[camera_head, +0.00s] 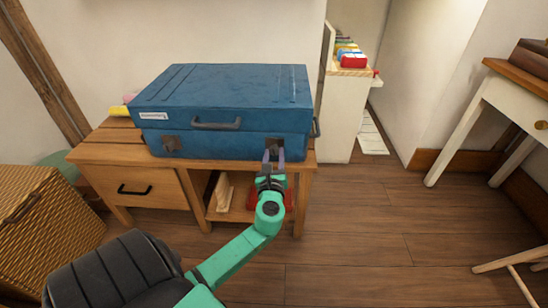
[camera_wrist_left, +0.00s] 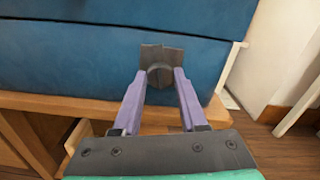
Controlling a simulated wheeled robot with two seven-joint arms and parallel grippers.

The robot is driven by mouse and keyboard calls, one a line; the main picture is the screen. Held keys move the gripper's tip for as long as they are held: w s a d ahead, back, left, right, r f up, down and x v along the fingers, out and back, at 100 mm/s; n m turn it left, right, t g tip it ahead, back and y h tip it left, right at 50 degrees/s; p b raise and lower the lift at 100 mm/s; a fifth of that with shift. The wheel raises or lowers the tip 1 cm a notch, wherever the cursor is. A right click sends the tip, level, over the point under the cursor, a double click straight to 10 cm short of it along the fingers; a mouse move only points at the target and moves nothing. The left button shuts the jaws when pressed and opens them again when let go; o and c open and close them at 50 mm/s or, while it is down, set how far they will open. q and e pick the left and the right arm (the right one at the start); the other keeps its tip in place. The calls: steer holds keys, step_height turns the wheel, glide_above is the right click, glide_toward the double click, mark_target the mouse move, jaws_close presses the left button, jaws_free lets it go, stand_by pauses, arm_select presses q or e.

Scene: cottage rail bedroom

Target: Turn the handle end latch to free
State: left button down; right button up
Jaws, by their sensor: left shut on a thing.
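A blue suitcase (camera_head: 225,92) lies closed and flat on a wooden bench (camera_head: 100,153), its front facing me. A dark latch (camera_head: 170,144) sits at the left of its front seam. A second dark latch, with a plate and a round knob (camera_wrist_left: 160,74), sits at the right of the front, where the wrist view shows it close up. My left gripper (camera_head: 273,157) reaches it from the front, shut on this latch knob with one purple finger on each side. The fingers partly hide the latch in the head view. My right gripper is not in view.
A grey carry handle (camera_head: 217,125) is on the suitcase front, and another handle (camera_head: 316,128) is on its right end. A wicker basket (camera_head: 45,215) stands left of the bench. A white desk (camera_head: 490,110) is at the right. The floor between is clear.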

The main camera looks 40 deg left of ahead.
arm_select(q)
steer(key=n+b, duration=0.1)
steer(key=n, duration=0.1)
steer(key=n+b, duration=0.1)
steer(key=n, duration=0.2)
steer(key=shift+f+n, duration=0.2)
steer(key=shift+n, duration=0.1)
steer(key=n+b, duration=0.1)
steer(key=n, duration=0.1)
steer(key=shift+n+b, duration=0.4)
steer(key=n+b, duration=0.2)
steer(key=n, duration=0.2)
steer(key=shift+n+b, duration=0.7)
steer(key=shift+n, duration=0.8)
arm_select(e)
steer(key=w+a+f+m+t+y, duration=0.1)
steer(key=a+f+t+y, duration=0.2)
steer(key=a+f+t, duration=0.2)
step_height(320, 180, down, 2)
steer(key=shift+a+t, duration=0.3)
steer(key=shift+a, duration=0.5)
arm_select(q)
steer(key=shift+r, duration=0.1)
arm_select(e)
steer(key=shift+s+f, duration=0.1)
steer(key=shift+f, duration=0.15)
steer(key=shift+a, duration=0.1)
